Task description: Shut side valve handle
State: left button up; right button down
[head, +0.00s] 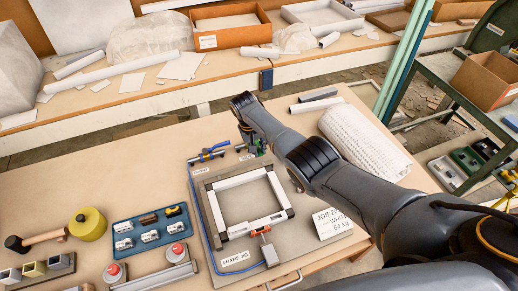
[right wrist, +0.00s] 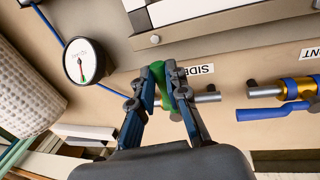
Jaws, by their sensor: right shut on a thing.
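The side valve has a green handle (right wrist: 158,72), seen in the right wrist view beside an upside-down "SIDE" label (right wrist: 200,70). My right gripper (right wrist: 165,80) is shut on this handle, with one finger on each side of it. The handle appears to lie crosswise to the grey pipe (right wrist: 207,97); the fingers hide part of it and of the valve body. In the head view my right gripper (head: 256,150) is at the far edge of the jig board (head: 225,270), mostly hidden behind my arm. My left gripper is not in view.
Another valve with a blue handle (right wrist: 258,114) and brass body (right wrist: 298,88) sits beside the side valve. A round gauge (right wrist: 84,61) is on the other side. A white frame (head: 236,183) lies on the jig. A white roll (head: 362,142) lies near my right arm.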

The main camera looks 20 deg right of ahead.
jog(key=c, duration=1.3)
grip_release()
jog(key=shift+a, duration=0.1)
jog(key=shift+c, duration=0.2)
jog(key=shift+r, duration=0.15)
notch_tip(320, 180, up, 12)
jog(key=a, duration=0.2)
jog(key=shift+a+f, duration=0.2)
